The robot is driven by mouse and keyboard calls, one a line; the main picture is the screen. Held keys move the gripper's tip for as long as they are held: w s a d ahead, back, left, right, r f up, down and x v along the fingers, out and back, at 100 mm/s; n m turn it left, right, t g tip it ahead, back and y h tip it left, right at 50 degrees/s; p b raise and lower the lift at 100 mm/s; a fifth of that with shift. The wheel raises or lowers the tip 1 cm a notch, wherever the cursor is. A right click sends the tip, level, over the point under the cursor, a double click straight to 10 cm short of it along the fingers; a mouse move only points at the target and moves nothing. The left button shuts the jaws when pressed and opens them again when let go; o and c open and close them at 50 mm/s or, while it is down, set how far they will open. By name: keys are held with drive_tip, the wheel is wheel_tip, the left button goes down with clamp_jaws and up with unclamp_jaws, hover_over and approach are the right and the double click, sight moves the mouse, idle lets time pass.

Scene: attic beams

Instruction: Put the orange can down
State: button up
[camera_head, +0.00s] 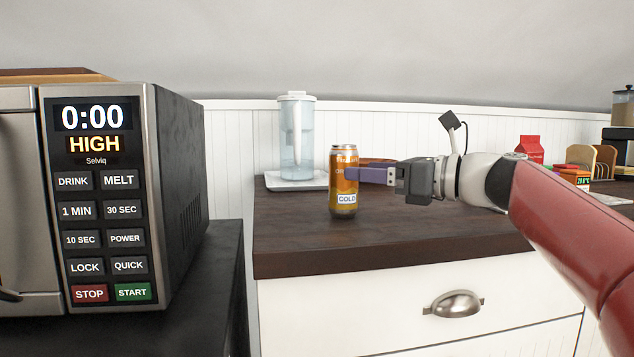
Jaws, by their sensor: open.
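The orange can (343,160) stands upright on the dark wooden counter (420,242), near its front left part. A label on it reads "COLD". My gripper (353,174) comes in from the right, with its purple fingers level with the can's middle. The jaws are open. I cannot tell whether the fingers touch the can.
A clear water pitcher (297,140) stands on a white tray (272,182) behind the can. A microwave (178,165) is at the left. A brown item (376,161) is partly hidden behind my gripper. A red carton (530,149) and toast rack (604,162) are at the right.

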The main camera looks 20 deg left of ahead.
sight(335, 171)
drive_tip(key=shift+x, duration=0.95)
drive_tip(key=x, duration=0.5)
drive_tip(key=shift+w+a+f, duration=0.3)
drive_tip(key=shift+a+f, duration=0.05)
drive_tip(key=shift+c, duration=0.4)
drive_tip(key=c, duration=1.3)
